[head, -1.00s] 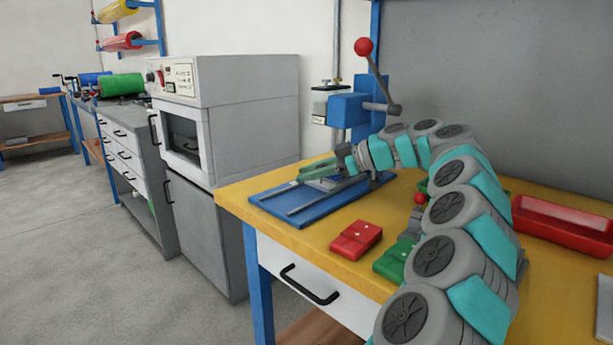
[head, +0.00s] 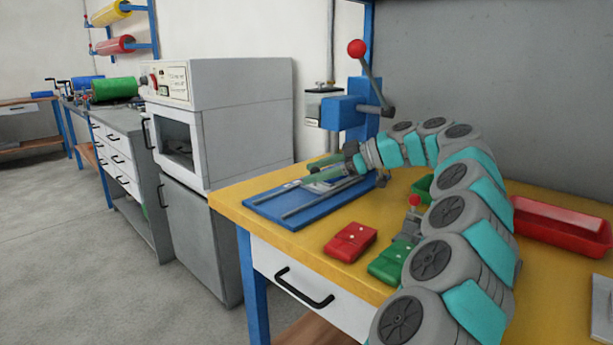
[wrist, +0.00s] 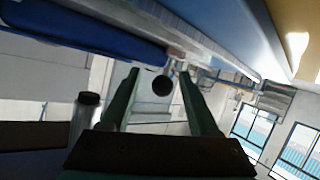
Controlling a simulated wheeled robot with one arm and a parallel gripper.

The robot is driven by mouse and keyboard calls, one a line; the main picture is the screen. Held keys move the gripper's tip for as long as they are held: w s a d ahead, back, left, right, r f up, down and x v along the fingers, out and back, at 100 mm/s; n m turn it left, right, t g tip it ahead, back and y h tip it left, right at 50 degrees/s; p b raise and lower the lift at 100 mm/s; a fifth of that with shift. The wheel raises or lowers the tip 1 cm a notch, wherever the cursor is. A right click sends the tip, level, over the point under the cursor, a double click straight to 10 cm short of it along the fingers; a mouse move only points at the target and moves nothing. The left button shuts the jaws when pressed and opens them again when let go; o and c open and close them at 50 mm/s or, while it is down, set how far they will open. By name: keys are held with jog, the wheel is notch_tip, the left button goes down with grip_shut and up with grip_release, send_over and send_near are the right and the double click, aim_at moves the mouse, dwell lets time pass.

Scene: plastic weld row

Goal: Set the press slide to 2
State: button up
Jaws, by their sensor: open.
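The press (head: 352,110) stands on the yellow bench, with a blue column and head and a red-ball lever. Its blue base (head: 270,207) carries two grey rails (head: 322,198) and a pale slide plate (head: 318,187) partly hidden by my gripper. Number marks on the slide are too small to read. My gripper (head: 312,171) is over the rails, its green fingers pointing left. In the wrist view my gripper (wrist: 160,90) is open, with a dark round knob (wrist: 162,86) seen between the fingers. I cannot tell whether a finger touches it.
A red-knobbed clamp (head: 413,215) stands behind the green ones, close to my arm. A red tray (head: 562,226) is at right. A white oven (head: 215,120) stands left of the bench.

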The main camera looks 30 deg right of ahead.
aim_at(333, 187)
jog(key=shift+v, duration=2.4)
